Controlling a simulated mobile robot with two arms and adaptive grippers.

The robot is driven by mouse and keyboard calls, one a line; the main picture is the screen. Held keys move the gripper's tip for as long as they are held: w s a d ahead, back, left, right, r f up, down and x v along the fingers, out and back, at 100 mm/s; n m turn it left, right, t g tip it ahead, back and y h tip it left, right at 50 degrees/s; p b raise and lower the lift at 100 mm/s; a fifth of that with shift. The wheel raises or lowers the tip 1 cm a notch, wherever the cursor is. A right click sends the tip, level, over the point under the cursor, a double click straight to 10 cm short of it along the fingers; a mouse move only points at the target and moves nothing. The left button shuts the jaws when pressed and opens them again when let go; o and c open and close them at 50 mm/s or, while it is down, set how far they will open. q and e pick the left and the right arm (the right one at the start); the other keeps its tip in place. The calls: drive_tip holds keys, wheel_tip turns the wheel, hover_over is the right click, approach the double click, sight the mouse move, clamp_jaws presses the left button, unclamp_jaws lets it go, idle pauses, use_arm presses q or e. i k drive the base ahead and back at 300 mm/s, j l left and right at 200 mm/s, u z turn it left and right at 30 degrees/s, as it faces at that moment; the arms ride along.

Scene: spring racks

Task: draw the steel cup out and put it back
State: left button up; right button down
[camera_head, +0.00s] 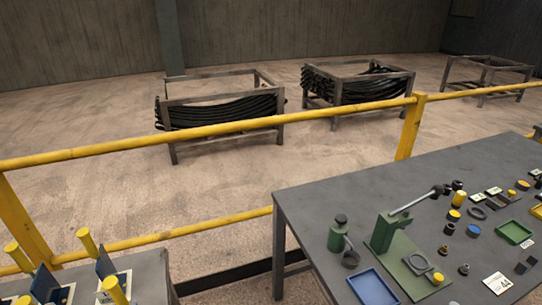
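I cannot pick out the steel cup for certain. A grey ring-shaped piece (418,263) sits on the base plate of the green lever press (386,232) on the right-hand table. A dark open round piece (350,259) stands beside a green canister with a dark top (338,236), left of the press. Either is too small to identify. Neither of my grippers is in view.
The grey table (330,192) carries a blue tray (371,288), a green tray (514,232), a white card (497,283) and several small parts. A yellow railing (200,131) runs behind it. Blue fixtures (45,283) with yellow pegs stand lower left. Racks of dark springs (225,112) stand beyond.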

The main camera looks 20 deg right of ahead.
sight(355, 253)
drive_tip(key=z, duration=1.2)
drive_tip(key=l+u, duration=0.3)
drive_tip(key=l, duration=0.45)
drive_tip(key=k+l+u, duration=0.15)
drive_tip(key=l+u, duration=0.15)
drive_tip(key=l, duration=0.4)
